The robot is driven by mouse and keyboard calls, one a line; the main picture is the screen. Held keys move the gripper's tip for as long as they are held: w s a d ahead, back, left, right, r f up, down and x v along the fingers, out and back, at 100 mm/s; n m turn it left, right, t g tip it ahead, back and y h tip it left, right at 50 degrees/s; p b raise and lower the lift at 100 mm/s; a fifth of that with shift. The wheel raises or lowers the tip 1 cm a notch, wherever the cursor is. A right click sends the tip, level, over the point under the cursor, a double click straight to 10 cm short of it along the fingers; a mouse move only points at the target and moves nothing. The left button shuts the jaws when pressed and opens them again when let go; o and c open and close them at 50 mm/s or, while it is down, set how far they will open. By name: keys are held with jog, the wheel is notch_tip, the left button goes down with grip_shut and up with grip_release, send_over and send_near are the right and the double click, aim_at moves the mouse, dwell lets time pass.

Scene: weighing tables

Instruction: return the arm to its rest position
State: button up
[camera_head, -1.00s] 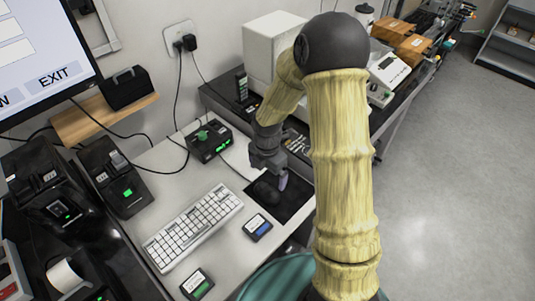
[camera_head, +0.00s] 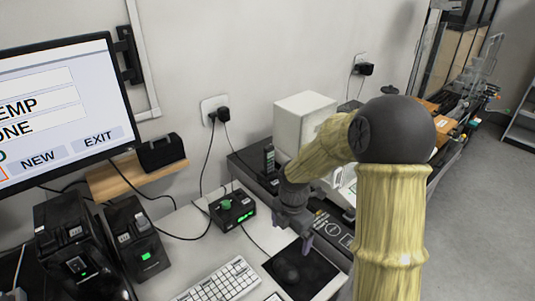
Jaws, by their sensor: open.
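My arm (camera_head: 392,215) stands at the right of the view, with a yellow, wood-like upper link, a dark round elbow and a forearm slanting down to the left. My gripper (camera_head: 304,243) hangs from the forearm's end, pointing down above the dark mouse pad (camera_head: 318,278). It is open, with nothing seen between its fingers. The dark mouse (camera_head: 287,270) sits on the pad, just left of and below the gripper, and a gap shows between them.
A white keyboard (camera_head: 222,284) lies left of the pad. A white box (camera_head: 302,124) stands on the dark bench behind my forearm. A monitor (camera_head: 62,108) and black printers (camera_head: 135,245) are at the left.

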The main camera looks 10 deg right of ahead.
jog(key=s+d+r+m+t+p, duration=0.2)
jog(key=s+r+m+p, duration=0.4)
jog(key=m, duration=1.8)
jog(key=s+r, duration=0.6)
jog(key=s, duration=0.1)
jog(key=shift+d+r+m+t+p, duration=0.2)
jog(key=shift+d+m+t+p, duration=0.1)
jog(key=shift+p, duration=0.1)
